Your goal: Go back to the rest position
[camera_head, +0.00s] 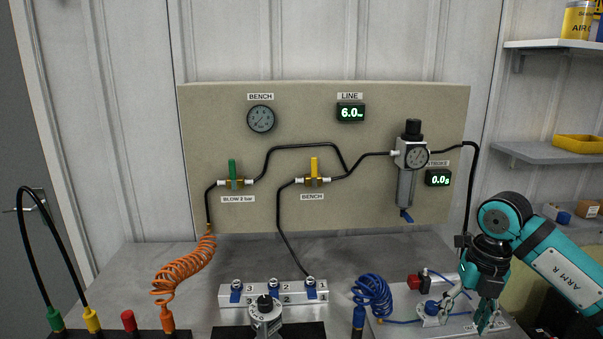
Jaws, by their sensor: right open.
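My right gripper (467,307) is at the lower right of the head view, at the end of my teal right arm, pointing down. Its fingers are apart, with nothing seen between them. My left gripper is not in the view.
A beige panel (310,210) stands behind the grey bench (105,285), with gauges, valves and black hoses. An orange coiled hose (183,266) and a blue coiled hose (373,294) rise from the bench. A white numbered block (256,295) sits between them. Shelves (550,153) are at right.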

